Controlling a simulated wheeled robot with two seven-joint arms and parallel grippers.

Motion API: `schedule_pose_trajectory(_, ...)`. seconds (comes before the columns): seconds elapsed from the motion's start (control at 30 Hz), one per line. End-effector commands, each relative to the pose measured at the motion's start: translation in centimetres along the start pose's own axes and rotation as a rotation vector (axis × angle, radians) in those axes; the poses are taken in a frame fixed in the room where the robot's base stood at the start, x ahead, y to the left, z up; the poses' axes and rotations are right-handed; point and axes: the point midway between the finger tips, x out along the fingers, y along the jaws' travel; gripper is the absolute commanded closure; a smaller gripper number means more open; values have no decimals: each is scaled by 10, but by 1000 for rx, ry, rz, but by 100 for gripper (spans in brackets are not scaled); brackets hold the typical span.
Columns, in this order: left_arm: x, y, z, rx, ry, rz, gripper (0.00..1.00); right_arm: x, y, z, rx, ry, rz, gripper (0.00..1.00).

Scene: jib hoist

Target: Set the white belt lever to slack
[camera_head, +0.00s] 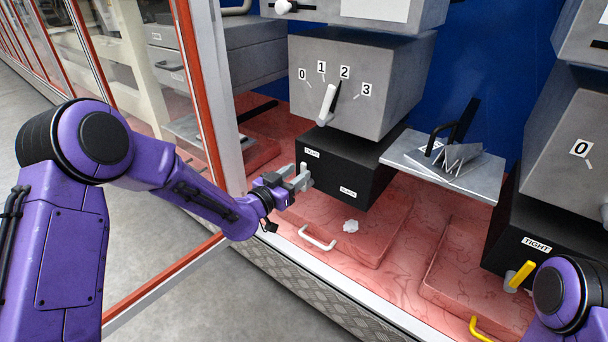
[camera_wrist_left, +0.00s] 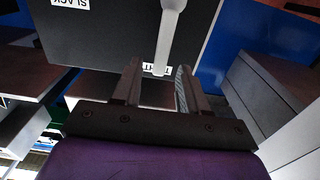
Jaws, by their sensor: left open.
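The white belt lever (camera_wrist_left: 171,35) shows in the left wrist view against the front of a black box (camera_wrist_left: 110,35). Its free end lies by the TIGHT label (camera_wrist_left: 157,69), away from the SLACK label (camera_wrist_left: 70,3). My left gripper (camera_head: 297,181) is open at the box's left front. In the wrist view its fingers (camera_wrist_left: 158,88) stand on either side of the lever's end; contact cannot be told. My right gripper is out of view.
A grey box with a numbered dial and white pointer (camera_head: 327,105) sits above the black box. A grey shelf (camera_head: 470,180) juts out at right. A yellow lever (camera_head: 522,274) is on another black box. A glass panel's orange-red frame (camera_head: 200,100) stands beside my left arm.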

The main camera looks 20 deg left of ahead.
Motion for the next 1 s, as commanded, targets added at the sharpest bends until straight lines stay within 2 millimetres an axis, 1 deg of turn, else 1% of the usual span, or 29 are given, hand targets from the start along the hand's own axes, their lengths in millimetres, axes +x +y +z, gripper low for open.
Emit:
schedule_pose_trajectory(0.03,10,0,3,0,2,-1,57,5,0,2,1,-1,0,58)
schedule_pose_trajectory(0.1,22,0,3,0,1,-1,57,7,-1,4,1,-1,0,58)
schedule_pose_trajectory(0.2,34,0,2,-1,-1,-1,57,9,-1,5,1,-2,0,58)
schedule_pose_trajectory(0.3,40,0,2,-2,-2,-1,57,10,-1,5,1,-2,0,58)
schedule_pose_trajectory(0.53,40,0,1,-3,-2,-2,57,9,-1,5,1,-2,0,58)
schedule_pose_trajectory(0.57,40,0,1,-3,-2,-2,67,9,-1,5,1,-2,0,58)
schedule_pose_trajectory(0.6,40,0,1,-3,-2,-2,80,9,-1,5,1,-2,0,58)
schedule_pose_trajectory(0.67,40,0,1,-3,-2,-2,100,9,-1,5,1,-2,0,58)
schedule_pose_trajectory(0.87,40,-1,1,-1,-2,-3,100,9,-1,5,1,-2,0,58)
schedule_pose_trajectory(1.0,41,-8,1,15,-2,-14,100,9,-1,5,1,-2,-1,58)
